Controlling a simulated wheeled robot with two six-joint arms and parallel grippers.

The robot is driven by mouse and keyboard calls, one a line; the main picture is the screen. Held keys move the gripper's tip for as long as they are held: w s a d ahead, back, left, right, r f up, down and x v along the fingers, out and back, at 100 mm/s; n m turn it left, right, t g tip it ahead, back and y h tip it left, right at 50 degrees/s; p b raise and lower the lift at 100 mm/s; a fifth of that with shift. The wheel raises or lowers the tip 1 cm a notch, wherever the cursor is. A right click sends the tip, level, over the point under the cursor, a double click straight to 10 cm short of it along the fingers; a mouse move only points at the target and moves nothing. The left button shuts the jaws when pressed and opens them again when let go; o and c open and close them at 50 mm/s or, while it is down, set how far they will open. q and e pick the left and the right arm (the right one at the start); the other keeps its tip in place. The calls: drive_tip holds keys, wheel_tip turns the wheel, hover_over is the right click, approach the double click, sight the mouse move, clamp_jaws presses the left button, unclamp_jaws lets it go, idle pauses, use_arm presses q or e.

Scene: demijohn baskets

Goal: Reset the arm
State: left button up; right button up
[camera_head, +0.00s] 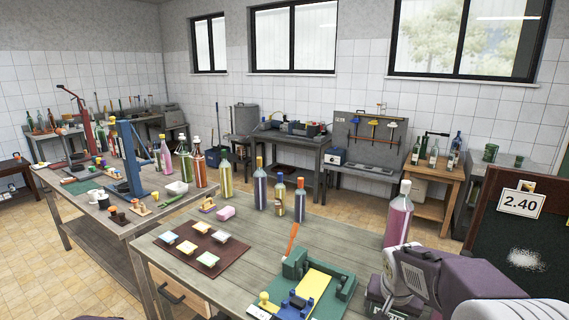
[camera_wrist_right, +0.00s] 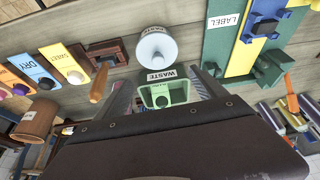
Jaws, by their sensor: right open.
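My right arm reaches in from the right in the head view, over the table's right front part; its gripper tips are hidden there below the wrist. In the right wrist view my right gripper (camera_wrist_right: 168,88) is open, with one finger on each side of a small green box (camera_wrist_right: 150,97) labelled WASTE. Nothing is seen gripped; I cannot tell whether the fingers touch the box. My left gripper is not in view.
A green fixture with a yellow strip (camera_head: 310,288) lies left of my right arm. A tall pink bottle (camera_head: 398,222) stands close behind it. A dark board marked 2.40 (camera_head: 520,204) is at right. A brown mat (camera_head: 191,250) holds several small pale pieces. Bottles (camera_head: 260,190) line the table's back.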

drive_tip(key=s+a+f+n+g+y, duration=0.1)
drive_tip(key=s+a+f+n, duration=0.1)
drive_tip(key=s+f, duration=0.3)
drive_tip(key=s+a+f+n+g+y, duration=0.1)
drive_tip(key=s+a+f+n, duration=0.2)
drive_tip(key=s, duration=0.7)
drive_tip(key=shift+s+a+f+g, duration=0.35)
drive_tip(key=shift+a+f, duration=0.5)
drive_tip(key=shift+a, duration=0.35)
drive_tip(key=shift+s, duration=0.1)
